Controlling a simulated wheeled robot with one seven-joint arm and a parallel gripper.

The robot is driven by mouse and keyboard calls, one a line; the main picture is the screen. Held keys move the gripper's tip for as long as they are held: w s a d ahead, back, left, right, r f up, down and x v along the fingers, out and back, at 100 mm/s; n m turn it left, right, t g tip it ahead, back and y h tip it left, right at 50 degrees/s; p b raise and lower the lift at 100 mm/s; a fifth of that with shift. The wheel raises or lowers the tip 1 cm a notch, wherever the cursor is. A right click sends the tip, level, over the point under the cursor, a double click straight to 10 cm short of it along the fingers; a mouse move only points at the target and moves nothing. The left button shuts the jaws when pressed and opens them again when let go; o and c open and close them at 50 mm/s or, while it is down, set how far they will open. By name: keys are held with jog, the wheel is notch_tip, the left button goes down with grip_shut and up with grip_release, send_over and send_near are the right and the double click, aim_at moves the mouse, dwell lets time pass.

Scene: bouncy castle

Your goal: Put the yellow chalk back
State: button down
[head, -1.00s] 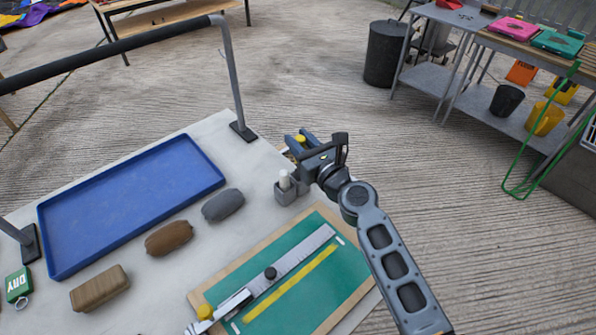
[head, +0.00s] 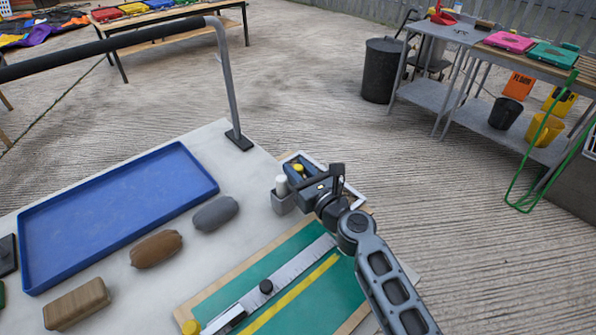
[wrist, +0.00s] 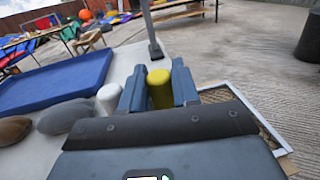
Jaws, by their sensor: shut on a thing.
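The yellow chalk (head: 298,167) is a short thick stick held upright in my gripper (head: 303,176). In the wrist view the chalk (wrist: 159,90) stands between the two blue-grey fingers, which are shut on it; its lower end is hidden. A small grey holder (head: 282,204) with a white chalk (head: 281,184) in it stands on the pale table, just left of my gripper. The white chalk also shows in the wrist view (wrist: 110,98), left of the fingers. My gripper hides part of the holder's right side, so I cannot tell whether the yellow chalk touches it.
A white-edged frame (head: 340,178) lies behind my gripper. The green board (head: 215,292) with a metal ruler (head: 290,272) lies in front. A blue tray (head: 120,215) and a grey lump (head: 215,213) lie to the left. A metal rail post (head: 232,90) rises at the table's back edge.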

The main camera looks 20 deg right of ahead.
jog(key=shift+f, duration=0.2)
jog(key=c, duration=1.1)
grip_release()
jog(key=shift+r, duration=0.1)
jog(key=shift+r, duration=0.2)
jog(key=s, duration=0.4)
jog(key=s+d, duration=0.1)
jog(key=s, duration=0.3)
jog(key=s+d, duration=0.1)
jog(key=s, duration=0.3)
jog(key=shift+f, duration=0.1)
